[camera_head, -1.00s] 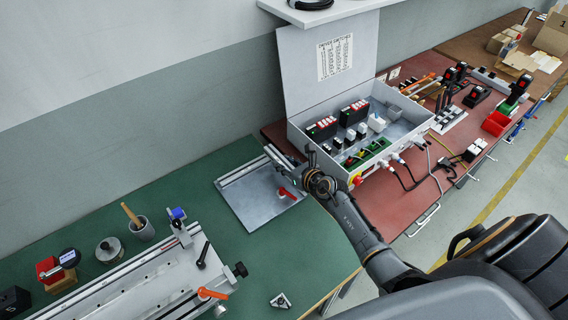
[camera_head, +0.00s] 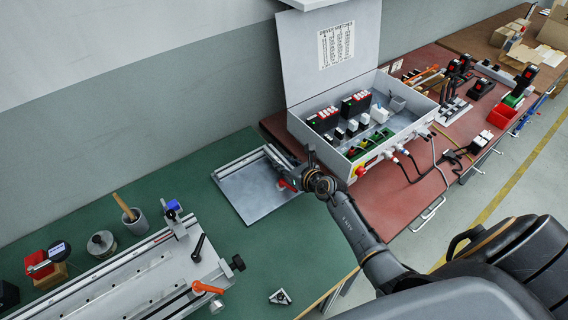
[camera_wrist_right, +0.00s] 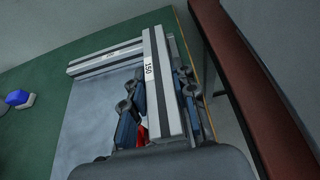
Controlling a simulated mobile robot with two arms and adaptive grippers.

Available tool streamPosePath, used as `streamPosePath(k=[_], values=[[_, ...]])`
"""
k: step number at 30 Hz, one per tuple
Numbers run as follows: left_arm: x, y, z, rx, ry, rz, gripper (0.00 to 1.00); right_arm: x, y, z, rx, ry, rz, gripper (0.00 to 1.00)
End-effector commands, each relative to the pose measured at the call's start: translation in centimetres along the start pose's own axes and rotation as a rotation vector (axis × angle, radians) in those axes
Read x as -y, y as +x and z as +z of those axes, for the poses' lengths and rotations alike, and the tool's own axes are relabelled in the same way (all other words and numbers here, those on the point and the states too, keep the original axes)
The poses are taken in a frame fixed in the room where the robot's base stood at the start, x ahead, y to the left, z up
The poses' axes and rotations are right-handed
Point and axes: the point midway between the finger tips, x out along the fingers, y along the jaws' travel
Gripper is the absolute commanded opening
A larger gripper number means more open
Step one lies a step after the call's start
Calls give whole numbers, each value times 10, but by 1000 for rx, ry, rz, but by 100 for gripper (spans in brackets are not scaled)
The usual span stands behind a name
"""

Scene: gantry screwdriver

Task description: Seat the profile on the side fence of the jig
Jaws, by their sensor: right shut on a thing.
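The jig (camera_head: 258,200) is a flat grey plate on the green bench, with a rear fence (camera_head: 240,164) along its back edge. The rear fence also shows in the wrist view (camera_wrist_right: 104,58). My right gripper (camera_head: 287,168) is at the jig's right side, shut on the profile (camera_wrist_right: 161,95), a silver bar labelled 150. In the wrist view, its blue-padded fingers lie either side of the bar. The bar runs along the jig's right side, its far end by the rear fence's right end. The side fence is largely hidden, and I cannot tell whether the profile touches it. My left gripper is out of view.
A red lever (camera_head: 286,185) shows by the gripper. An open grey box (camera_head: 352,160) with wiring stands close to the right. A long slotted fixture (camera_head: 150,275) with levers is at front left. Bare green bench lies in front of the jig.

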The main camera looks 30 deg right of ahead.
Motion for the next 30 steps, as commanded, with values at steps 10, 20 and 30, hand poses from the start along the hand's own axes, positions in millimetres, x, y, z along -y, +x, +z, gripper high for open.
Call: streamPosePath(k=[10, 20, 30], values=[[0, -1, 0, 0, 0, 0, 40, 0, 0, 1, 1, 0, 0, 0], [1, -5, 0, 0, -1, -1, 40, 0, -2, 0, 1, 1, -1, 0], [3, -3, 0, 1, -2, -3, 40, 0, -1, -1, 1, 0, 0, 0]])
